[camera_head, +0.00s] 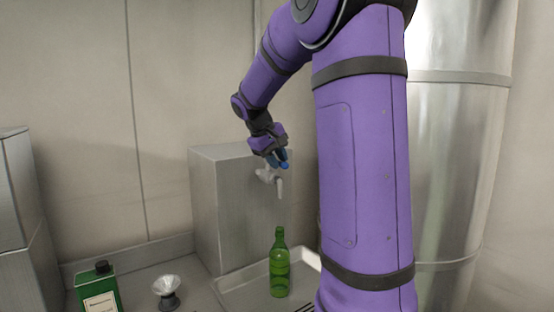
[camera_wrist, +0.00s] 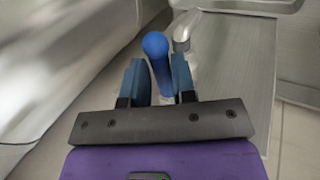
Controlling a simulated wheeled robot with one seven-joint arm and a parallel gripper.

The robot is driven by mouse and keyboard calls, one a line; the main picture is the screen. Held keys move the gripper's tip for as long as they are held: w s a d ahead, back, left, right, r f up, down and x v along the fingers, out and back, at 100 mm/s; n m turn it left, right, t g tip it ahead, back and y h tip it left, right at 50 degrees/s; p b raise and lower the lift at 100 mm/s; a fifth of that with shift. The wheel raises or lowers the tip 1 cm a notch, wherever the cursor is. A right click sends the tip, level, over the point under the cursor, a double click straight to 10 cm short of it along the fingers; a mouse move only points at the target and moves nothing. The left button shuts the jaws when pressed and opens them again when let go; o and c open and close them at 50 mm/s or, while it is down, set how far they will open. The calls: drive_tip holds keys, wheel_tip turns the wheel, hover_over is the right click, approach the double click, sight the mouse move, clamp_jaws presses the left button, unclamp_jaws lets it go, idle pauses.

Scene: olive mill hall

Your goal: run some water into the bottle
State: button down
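A green glass bottle (camera_head: 279,270) stands upright and open-topped on a metal drip tray (camera_head: 240,298). The tap (camera_head: 279,188) sticks out of a steel box, its spout pointing down above the bottle's mouth with a gap between them. No water stream shows. My gripper (camera_head: 276,158) is up at the tap's blue lever (camera_head: 284,165). In the wrist view the blue lever (camera_wrist: 158,55) stands between the two fingers of my gripper (camera_wrist: 160,78), which look closed against its sides. The tap's metal spout (camera_wrist: 183,28) shows just beyond. The lever's lower end is partly hidden.
A green tin with a black cap (camera_head: 99,290) and a small clear-topped item on a dark base (camera_head: 167,292) stand on the counter at left. The steel box (camera_head: 235,205) backs the tap. A large steel tank (camera_head: 455,150) is at right.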

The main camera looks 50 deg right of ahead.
drive_tip(key=shift+a, duration=0.1)
drive_tip(key=shift+w+a+m+g+y, duration=0.5)
drive_tip(key=shift+w+m+g, duration=0.1)
drive_tip(key=shift+m, duration=0.85)
drive_tip(key=shift+w+a+m+g+y, duration=0.35)
drive_tip(key=shift+w+a+m+g, duration=0.25)
drive_tip(key=shift+m, duration=0.9)
drive_tip(key=shift+w+a+m+g+y, duration=0.5)
drive_tip(key=shift+m+g, duration=0.1)
drive_tip(key=shift+m, duration=0.85)
drive_tip(key=c, duration=1)
unclamp_jaws()
drive_tip(key=shift+c, duration=0.2)
